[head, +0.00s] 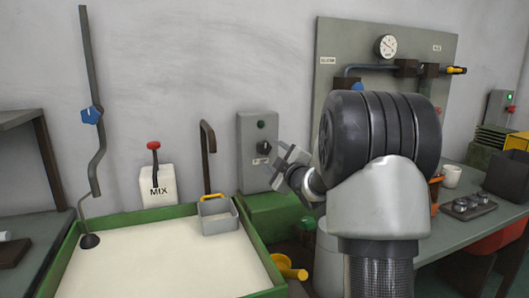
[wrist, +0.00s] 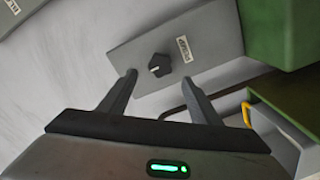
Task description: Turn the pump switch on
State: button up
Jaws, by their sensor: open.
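The pump switch is a dark rotary knob (head: 264,147) on a grey wall box (head: 246,175), with a green lamp (head: 261,124) above it and a small label below. In the wrist view the knob (wrist: 161,65) has a pale pointer mark, and the label (wrist: 183,48) appears to read PUMP. My gripper (head: 281,166) is just right of the box in the head view. In the wrist view my gripper (wrist: 159,78) has its fingers apart, with the knob beyond and between the tips. Nothing is held, and I see no contact.
A green-rimmed tank (head: 160,212) of pale liquid lies below left, with a grey basket (head: 217,216) at its edge. A white MIX box (head: 157,185) with a red-knobbed lever stands behind it. A gauge panel (head: 334,88) and grey bench (head: 470,222) are on the right.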

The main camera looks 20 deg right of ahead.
aim_at(264, 148)
jog(key=w, duration=0.7)
jog(key=c, duration=1.1)
